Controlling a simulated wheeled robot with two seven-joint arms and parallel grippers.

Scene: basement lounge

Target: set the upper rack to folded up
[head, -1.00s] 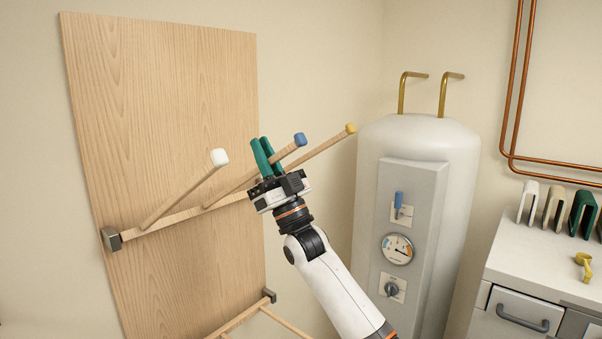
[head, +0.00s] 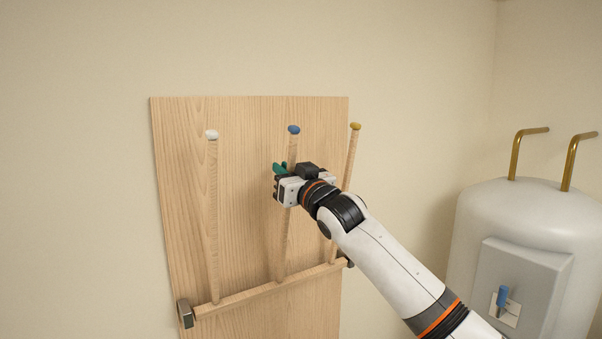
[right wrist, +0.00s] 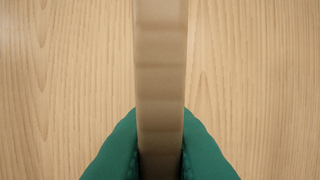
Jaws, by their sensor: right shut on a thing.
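The upper rack (head: 250,297) is a wooden bar with three long pegs, mounted on a wooden panel (head: 187,230). Its pegs stand nearly upright in front of the panel, with white (head: 212,134), blue (head: 294,129) and yellow (head: 355,126) tips. My right gripper (head: 280,168) is shut on the middle, blue-tipped peg, above its midpoint. In the right wrist view the green fingers (right wrist: 160,160) press on both sides of the peg (right wrist: 160,70), with the panel's grain behind. Part of the middle and yellow-tipped pegs is hidden by my gripper and arm. My left gripper is not in view.
A grey-white tank (head: 530,210) with two brass pipes (head: 514,155) and a blue-handled lever (head: 502,297) stands at the right. Bare wall surrounds the panel, with free room to its left and above.

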